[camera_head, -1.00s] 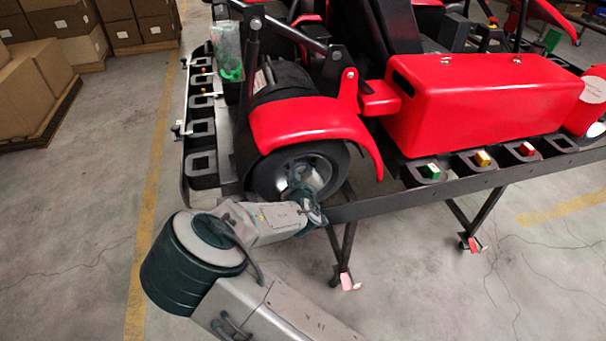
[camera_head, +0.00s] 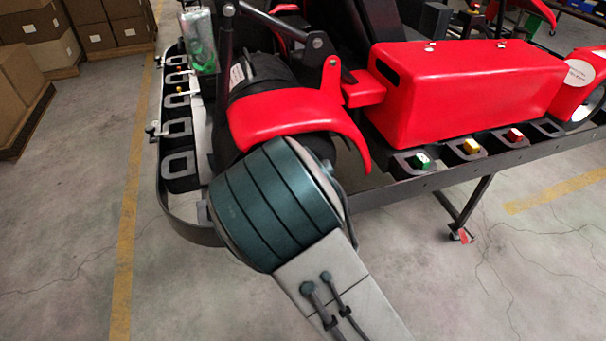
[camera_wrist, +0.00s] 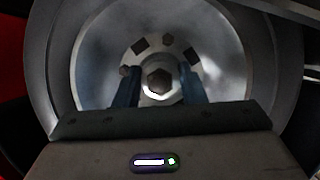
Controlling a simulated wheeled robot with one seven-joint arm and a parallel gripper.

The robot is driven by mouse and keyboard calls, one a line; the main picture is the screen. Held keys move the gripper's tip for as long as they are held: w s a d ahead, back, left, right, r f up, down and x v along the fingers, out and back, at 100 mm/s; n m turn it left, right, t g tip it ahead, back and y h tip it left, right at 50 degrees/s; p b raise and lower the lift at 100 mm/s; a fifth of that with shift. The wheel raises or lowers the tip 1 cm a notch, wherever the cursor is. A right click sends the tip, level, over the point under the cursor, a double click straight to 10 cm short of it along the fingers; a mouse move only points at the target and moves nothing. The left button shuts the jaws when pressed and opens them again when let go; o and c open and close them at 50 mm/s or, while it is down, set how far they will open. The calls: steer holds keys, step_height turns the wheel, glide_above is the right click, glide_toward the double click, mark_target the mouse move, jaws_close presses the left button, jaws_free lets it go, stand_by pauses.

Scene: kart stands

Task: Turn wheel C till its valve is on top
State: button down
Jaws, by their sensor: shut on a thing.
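A wheel fills the wrist view, its grey metal rim (camera_wrist: 92,62) round a hub (camera_wrist: 159,50) with a central hex nut (camera_wrist: 158,82). No label is readable, so I cannot confirm it is wheel C. My gripper (camera_wrist: 160,90) has its two blue-grey fingers on either side of the central nut, shut on the hub. I make out no valve in the wrist view. In the head view my arm hides the gripper and nearly all of the wheel below the red fender (camera_head: 290,113).
A red kart body (camera_head: 470,95) sits on a dark metal stand (camera_head: 410,186) with castered legs. Several dark holders, some with coloured blocks, line its edges. Cardboard boxes (camera_head: 22,85) stand at the far left. The floor to the left is open.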

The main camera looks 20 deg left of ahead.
steer(key=m+b, duration=0.1)
steer(key=b, duration=0.1)
steer(key=m+y+b, duration=0.1)
steer(key=b, duration=0.1)
steer(key=shift+f+g, duration=0.25)
steer(key=shift+g, duration=0.15)
steer(key=shift+r+m+y+b, duration=0.15)
steer(key=shift+m+y+b, duration=0.2)
steer(key=shift+b, duration=0.7)
steer(key=shift+g, duration=0.3)
steer(key=c, duration=1.3)
jaws_free()
steer(key=shift+o, duration=0.2)
steer(key=shift+s+d+r+m, duration=0.1)
steer(key=shift+r+m, duration=0.05)
steer(key=shift+m, duration=0.1)
steer(key=b+v, duration=0.1)
steer(key=v, duration=1.2)
steer(key=shift+s+d, duration=0.15)
steer(key=shift+s, duration=0.05)
